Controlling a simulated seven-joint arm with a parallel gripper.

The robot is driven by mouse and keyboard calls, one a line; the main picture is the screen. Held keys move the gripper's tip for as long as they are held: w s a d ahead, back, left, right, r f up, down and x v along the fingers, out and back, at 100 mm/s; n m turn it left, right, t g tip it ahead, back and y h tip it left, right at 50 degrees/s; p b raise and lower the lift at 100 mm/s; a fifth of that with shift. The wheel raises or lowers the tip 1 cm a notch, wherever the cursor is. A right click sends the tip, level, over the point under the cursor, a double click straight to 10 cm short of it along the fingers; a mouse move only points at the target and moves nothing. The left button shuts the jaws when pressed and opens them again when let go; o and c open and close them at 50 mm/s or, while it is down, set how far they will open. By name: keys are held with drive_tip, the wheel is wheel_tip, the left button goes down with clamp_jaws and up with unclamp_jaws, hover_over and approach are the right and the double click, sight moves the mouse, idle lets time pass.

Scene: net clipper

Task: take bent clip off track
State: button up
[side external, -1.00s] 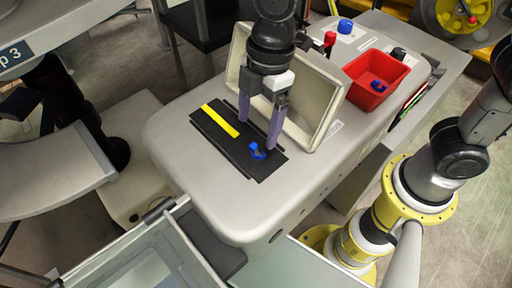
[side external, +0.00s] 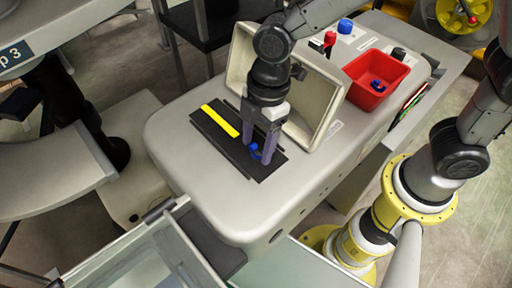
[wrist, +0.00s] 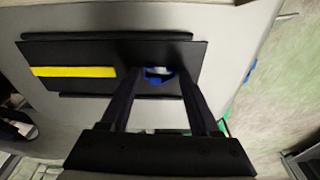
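The blue clip (side external: 256,153) sits on the black track plate (side external: 224,141), toward the end away from the yellow strip. In the wrist view the clip (wrist: 158,76) lies between the fingertips, with a pale patch beside it. My gripper (side external: 258,148) points down, one finger on each side of the clip, with the tips low near the plate. The fingers are partly closed in the wrist view (wrist: 157,75); whether both press on the clip is unclear. The clip's bend is too small to make out.
A tilted grey-beige open tray (side external: 325,118) stands just behind the plate. A red bin (side external: 384,68) holding a blue piece (side external: 377,86) stands at the back right. A red knob (side external: 330,38), blue knob (side external: 345,26) and black knob (side external: 398,53) are nearby. The grey worktop's front is clear.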

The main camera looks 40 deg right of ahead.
clamp_jaws()
drive_tip(key=shift+r, duration=0.15)
